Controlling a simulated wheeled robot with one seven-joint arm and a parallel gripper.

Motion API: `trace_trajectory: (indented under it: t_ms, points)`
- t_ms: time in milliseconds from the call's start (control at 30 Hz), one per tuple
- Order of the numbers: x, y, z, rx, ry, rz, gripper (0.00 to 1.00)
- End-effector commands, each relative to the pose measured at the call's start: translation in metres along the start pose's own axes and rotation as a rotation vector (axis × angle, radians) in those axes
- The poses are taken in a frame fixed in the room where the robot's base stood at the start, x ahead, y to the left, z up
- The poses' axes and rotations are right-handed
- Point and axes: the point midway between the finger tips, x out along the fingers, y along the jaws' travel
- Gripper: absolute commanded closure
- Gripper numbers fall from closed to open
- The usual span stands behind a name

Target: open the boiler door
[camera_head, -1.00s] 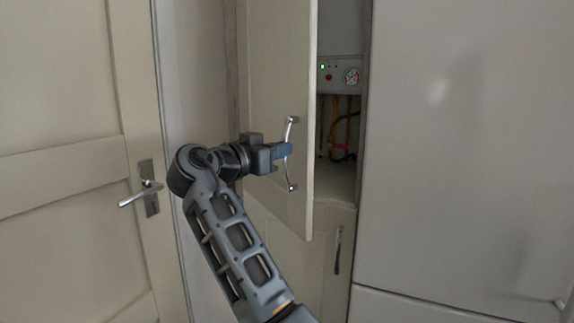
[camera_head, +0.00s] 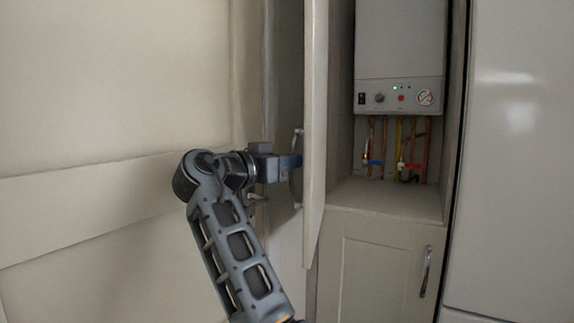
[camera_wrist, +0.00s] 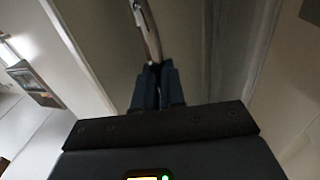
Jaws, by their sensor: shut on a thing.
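The boiler door (camera_head: 317,120) stands swung wide open, seen nearly edge-on in the head view. Its curved metal handle (camera_head: 298,145) is on the door's left-facing side. My gripper (camera_head: 291,163) is shut on this handle. In the wrist view the blue fingertips (camera_wrist: 156,85) close around the lower part of the handle bar (camera_wrist: 146,28). The white boiler (camera_head: 400,55) shows in the open cupboard, with a green light, knobs and a gauge on its lower panel. The handle's part between the fingers is hidden.
Pipes with coloured valves hang below the boiler over a bare shelf (camera_head: 385,197). A closed lower cupboard door (camera_head: 375,275) has its own handle (camera_head: 426,271). A tall pale panel (camera_head: 515,150) stands right. A large cream door (camera_head: 100,90) is close on the left of my arm.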

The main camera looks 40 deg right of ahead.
Motion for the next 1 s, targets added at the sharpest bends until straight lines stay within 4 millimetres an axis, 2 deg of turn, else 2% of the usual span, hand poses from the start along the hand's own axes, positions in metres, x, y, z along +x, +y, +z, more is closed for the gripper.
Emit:
trace_trajectory:
  t_ms: [33,433,467,700,1000]
  points:
    - [0.0073,0.0014,0.0,-0.003,-0.003,0.007,1.0]
    - [0.0077,0.0015,0.0,-0.003,-0.003,0.008,1.0]
    - [0.0077,0.0015,0.0,-0.003,-0.002,0.008,0.88]
    - [0.0045,0.001,0.0001,-0.002,-0.001,0.005,0.66]
    - [-0.0016,0.0003,0.0003,-0.001,-0.001,0.003,0.66]
